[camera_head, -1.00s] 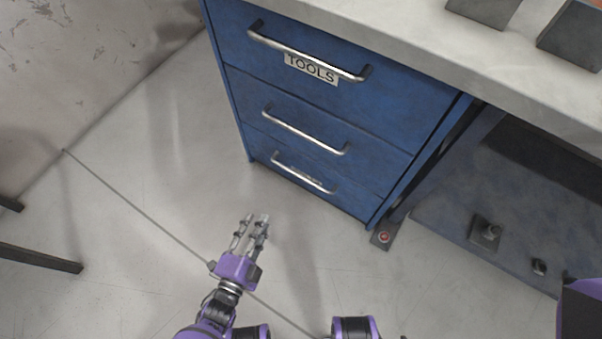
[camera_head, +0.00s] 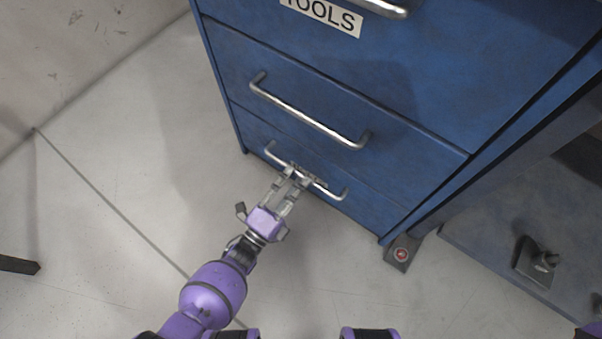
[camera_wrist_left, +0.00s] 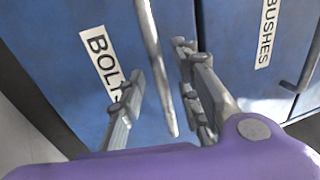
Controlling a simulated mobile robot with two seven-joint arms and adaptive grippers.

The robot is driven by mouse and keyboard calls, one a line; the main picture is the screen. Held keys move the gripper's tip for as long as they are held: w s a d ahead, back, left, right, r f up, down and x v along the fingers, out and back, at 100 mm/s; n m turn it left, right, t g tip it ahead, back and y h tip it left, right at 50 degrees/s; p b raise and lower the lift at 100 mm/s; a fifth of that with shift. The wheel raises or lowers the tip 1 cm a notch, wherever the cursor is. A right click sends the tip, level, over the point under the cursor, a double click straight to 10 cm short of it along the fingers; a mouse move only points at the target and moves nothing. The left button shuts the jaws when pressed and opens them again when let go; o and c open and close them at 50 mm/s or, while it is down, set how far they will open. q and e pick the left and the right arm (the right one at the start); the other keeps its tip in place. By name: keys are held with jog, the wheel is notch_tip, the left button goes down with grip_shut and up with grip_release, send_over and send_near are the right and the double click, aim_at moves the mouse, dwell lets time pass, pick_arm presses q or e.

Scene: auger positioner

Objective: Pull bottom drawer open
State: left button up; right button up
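The bottom drawer (camera_head: 370,208) of the blue cabinet is closed, its front flush with the drawers above. Its metal bar handle (camera_head: 333,194) shows in the head view, partly covered by my left gripper (camera_head: 298,178). In the left wrist view the handle (camera_wrist_left: 158,75) runs between the two fingers of the left gripper (camera_wrist_left: 157,75). The fingers are apart, one on each side of the bar, with gaps visible. The drawer front there (camera_wrist_left: 65,50) bears a label starting "BOLT", partly hidden by a finger. My right gripper is not in view.
The middle drawer (camera_head: 400,150) with its handle (camera_head: 310,121) and the top "TOOLS" drawer (camera_head: 470,50) are closed above. A foot plate with a red button (camera_head: 401,254) is on the floor right of the cabinet. The floor in front is clear.

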pick_arm(q)
jog(key=shift+x, duration=1.3)
grip_shut()
